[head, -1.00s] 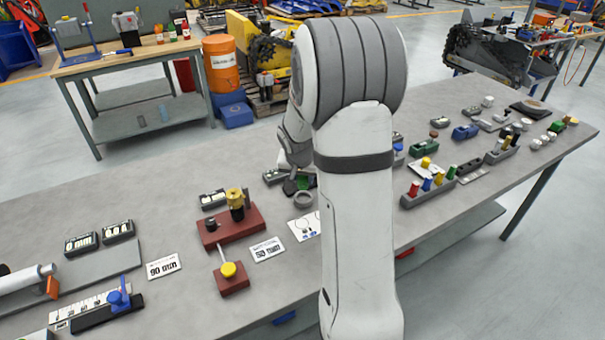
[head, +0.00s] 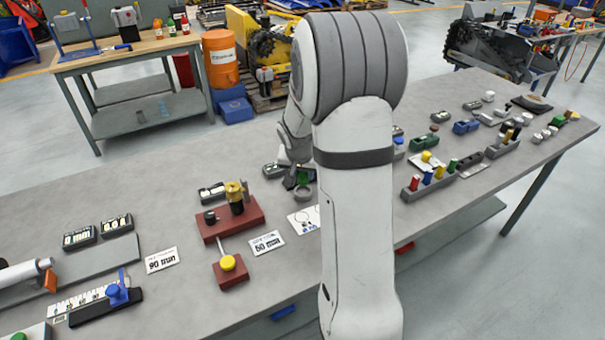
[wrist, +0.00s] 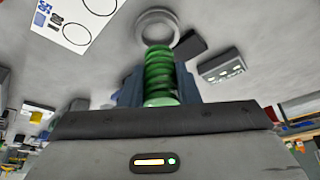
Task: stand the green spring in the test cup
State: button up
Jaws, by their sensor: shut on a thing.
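The green spring (wrist: 159,75) is between the jaws of my gripper (wrist: 160,90) in the wrist view, its coils standing out past the fingertips. The test cup, a grey round ring (wrist: 157,26), lies just beyond the spring's far end; I cannot tell whether they touch. In the head view the cup (head: 304,194) sits on the bench beside my arm. My gripper (head: 300,178) shows there just behind and above the cup, with only a little green visible. My arm hides part of this area.
A card with printed circles (head: 304,219) lies in front of the cup. A dark box with a light label (wrist: 222,66) stands near it. A dark red fixture (head: 232,222) is to the left. A grey rack of coloured pegs (head: 430,187) stands right of my arm.

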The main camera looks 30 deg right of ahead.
jog(key=shift+f+b, duration=2.1)
jog(key=shift+b, duration=0.75)
dwell(1.6)
dwell(0.4)
jog(key=o, duration=1.6)
jog(key=shift+c, duration=0.2)
jog(key=shift+r, duration=0.1)
jog(key=shift+r+p, duration=2)
jog(key=shift+r, duration=1.45)
